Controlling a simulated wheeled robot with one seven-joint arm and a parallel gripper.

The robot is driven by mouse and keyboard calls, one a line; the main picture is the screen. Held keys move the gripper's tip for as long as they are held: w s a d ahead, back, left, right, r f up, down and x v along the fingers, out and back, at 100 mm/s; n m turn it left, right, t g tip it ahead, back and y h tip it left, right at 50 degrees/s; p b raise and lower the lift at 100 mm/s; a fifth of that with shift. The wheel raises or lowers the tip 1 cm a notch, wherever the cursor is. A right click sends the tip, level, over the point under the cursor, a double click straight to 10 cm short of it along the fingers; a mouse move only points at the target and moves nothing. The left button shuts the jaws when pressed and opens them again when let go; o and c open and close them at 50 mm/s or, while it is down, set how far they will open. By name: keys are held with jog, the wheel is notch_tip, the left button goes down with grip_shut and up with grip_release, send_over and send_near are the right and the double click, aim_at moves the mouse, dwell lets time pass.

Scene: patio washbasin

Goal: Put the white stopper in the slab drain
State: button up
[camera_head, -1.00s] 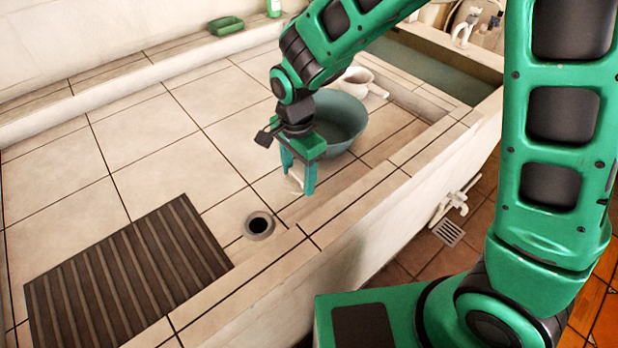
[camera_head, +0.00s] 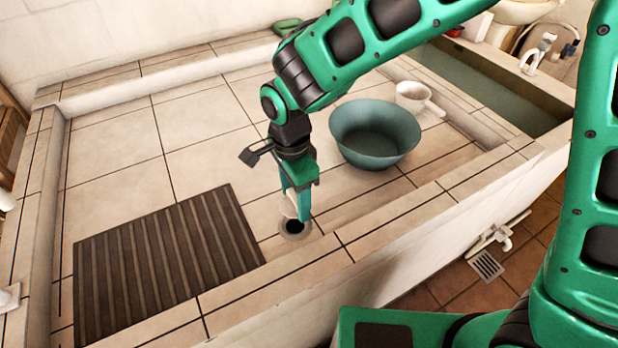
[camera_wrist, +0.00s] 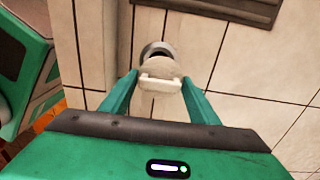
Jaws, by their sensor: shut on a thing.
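My gripper (camera_head: 297,203) is shut on the white stopper (camera_wrist: 161,83), pinching its raised bar handle between the two green fingers. In the head view the stopper (camera_head: 290,205) shows as a pale sliver, mostly hidden by the fingers. The slab drain (camera_head: 295,228) is a dark round hole with a grey rim in the tiled slab. The gripper hangs above it, with the fingertips near its far edge. In the wrist view the stopper covers part of the drain (camera_wrist: 157,48), whose far rim shows beyond it. The stopper appears above the slab; the exact gap is unclear.
A dark ribbed mat (camera_head: 165,262) lies left of the drain. A teal basin (camera_head: 375,135) stands to the right, with a white dipper (camera_head: 418,98) behind it. A raised tiled kerb (camera_head: 380,232) runs along the front. A green soap dish (camera_head: 287,26) sits at the back.

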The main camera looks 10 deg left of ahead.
aim_at(294, 207)
jog(key=shift+s+a+f, duration=0.15)
jog(key=shift+s+f, duration=0.1)
jog(key=shift+f, duration=3)
jog(key=shift+s, duration=0.15)
jog(key=shift+f, duration=0.15)
jog(key=shift+r, duration=0.8)
jog(key=shift+f, duration=0.85)
jog(key=shift+r, duration=0.85)
jog(key=shift+f, duration=0.8)
dwell(1.1)
